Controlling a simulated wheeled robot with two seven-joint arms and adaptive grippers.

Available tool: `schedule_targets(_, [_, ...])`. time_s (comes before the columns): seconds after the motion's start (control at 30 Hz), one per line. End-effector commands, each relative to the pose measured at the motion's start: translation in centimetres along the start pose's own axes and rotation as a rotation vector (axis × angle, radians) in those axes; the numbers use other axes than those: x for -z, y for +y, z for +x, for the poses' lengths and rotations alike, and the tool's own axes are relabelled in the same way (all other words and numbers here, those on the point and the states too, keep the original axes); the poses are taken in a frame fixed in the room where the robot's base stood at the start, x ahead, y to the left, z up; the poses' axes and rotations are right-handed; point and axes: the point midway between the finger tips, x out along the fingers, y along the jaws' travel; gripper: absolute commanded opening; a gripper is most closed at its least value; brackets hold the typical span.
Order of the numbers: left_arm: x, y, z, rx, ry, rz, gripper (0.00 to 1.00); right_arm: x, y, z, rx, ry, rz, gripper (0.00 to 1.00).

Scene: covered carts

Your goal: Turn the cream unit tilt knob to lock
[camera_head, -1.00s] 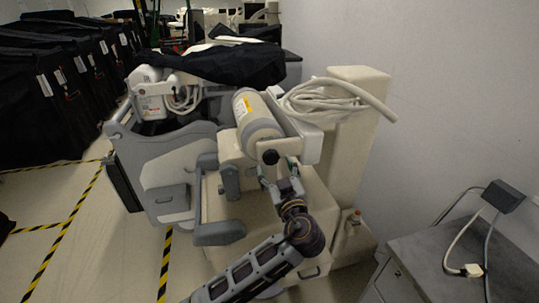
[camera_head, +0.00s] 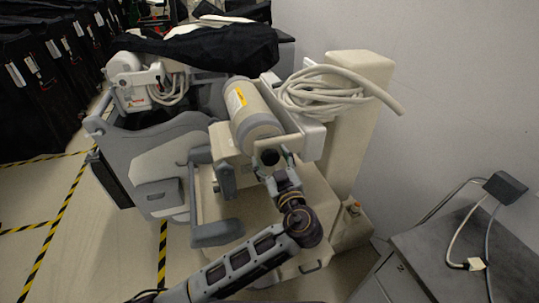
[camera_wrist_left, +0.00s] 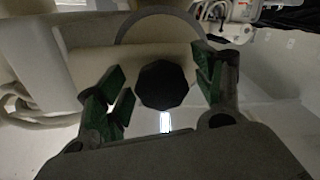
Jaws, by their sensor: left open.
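The cream unit (camera_head: 340,160) stands in the middle, with a cream cylinder (camera_head: 252,118) on its arm. The tilt knob (camera_head: 269,157) is a black, many-sided knob at the near end below the cylinder. In the left wrist view the knob (camera_wrist_left: 163,85) sits between the two green-padded fingers, with gaps on both sides. My left gripper (camera_head: 273,164) is open around the knob and I see no contact. It also shows in the left wrist view (camera_wrist_left: 163,92). My right gripper is not in view.
A coiled cream cable (camera_head: 325,92) hangs over the unit's top. A grey side table (camera_head: 465,255) with a cable and plug stands at the right by the wall. Black covered carts (camera_head: 40,90) line the left. Taped floor (camera_head: 100,245) at the lower left is clear.

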Motion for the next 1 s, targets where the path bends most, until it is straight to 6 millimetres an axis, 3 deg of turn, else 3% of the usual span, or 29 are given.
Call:
schedule_targets(0.4, [-0.02,0.00,-0.16,0.000,0.000,0.000,0.68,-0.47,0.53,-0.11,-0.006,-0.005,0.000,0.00])
schedule_targets(0.77, [0.00,0.00,-0.14,0.000,0.001,0.000,0.23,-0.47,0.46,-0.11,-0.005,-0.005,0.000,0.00])
schedule_targets(1.0, [-0.04,-0.01,-0.15,0.001,0.000,0.006,0.22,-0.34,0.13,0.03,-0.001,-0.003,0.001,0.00])
